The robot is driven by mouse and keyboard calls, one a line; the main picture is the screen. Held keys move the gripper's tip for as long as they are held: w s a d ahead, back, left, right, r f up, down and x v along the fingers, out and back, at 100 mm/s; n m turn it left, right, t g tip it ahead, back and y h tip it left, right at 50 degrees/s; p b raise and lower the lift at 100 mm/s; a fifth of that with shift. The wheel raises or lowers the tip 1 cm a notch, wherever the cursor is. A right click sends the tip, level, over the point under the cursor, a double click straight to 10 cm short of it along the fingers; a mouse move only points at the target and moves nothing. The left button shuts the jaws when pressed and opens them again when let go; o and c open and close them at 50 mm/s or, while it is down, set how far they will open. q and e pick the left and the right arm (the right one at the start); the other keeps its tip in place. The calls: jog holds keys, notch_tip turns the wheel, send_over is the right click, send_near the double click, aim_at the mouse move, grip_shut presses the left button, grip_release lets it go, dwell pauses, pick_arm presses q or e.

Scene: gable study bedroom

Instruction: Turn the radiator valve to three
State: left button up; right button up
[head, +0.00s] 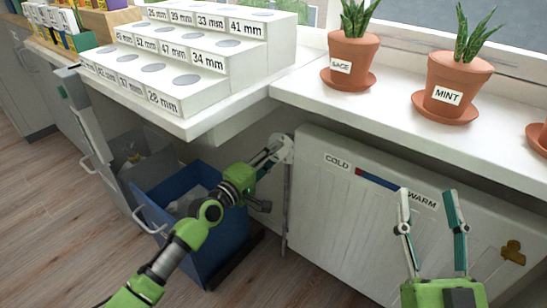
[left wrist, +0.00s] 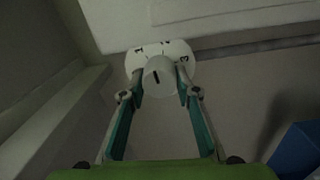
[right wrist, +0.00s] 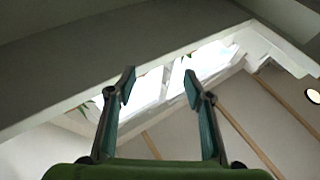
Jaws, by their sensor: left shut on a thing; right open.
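The radiator valve has a white round knob (left wrist: 160,88) with a dark pointer line, in front of a white numbered dial plate (left wrist: 178,50). In the left wrist view a 3 shows at the plate's right and a 1 at its left. The pointer line points roughly up, between them. In the head view the valve's pale dial (head: 283,147) is at the left end of the white radiator (head: 330,210). My left gripper (head: 270,155) is shut on the knob, one finger on each side. My right gripper (head: 427,195) is open and empty before the radiator's right part.
A blue bin (head: 222,243) stands on the floor below my left arm. The window sill (head: 400,125) above the radiator holds potted plants, including a sage pot (head: 352,62) and a mint pot (head: 455,85). A stepped white block with millimetre labels (head: 205,72) is at the left.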

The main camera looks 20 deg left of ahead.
pick_arm(q)
jog(key=shift+m, duration=2.4)
jog(key=m+p, duration=0.1)
jog(key=m, duration=0.2)
jog(key=shift+r+m+p, duration=0.1)
jog(key=shift+m+p, duration=0.2)
jog(key=shift+p, duration=0.05)
jog(key=m+p, duration=0.1)
jog(key=m, duration=0.1)
jog(key=shift+d+m, duration=0.1)
jog(key=shift+m, duration=0.3)
pick_arm(e)
notch_tip(320, 180, down, 13)
jog(key=w+d+g+h, duration=0.1)
jog(key=d+g+h, duration=0.1)
jog(key=g, duration=0.5)
pick_arm(q)
jog(key=shift+m+p, duration=0.95)
jog(key=shift+m, duration=0.25)
jog(key=shift+m+p, duration=0.6)
jog(key=shift+m, duration=0.5)
pick_arm(e)
jog(key=s+d+f+g+h, duration=0.2)
jog(key=s+d+f+g, duration=0.2)
jog(key=s+f+g, duration=0.4)
jog(key=shift+s+f+m+h, duration=0.4)
jog(key=shift+s+f, duration=0.85)
jog(key=shift+f, duration=1.25)
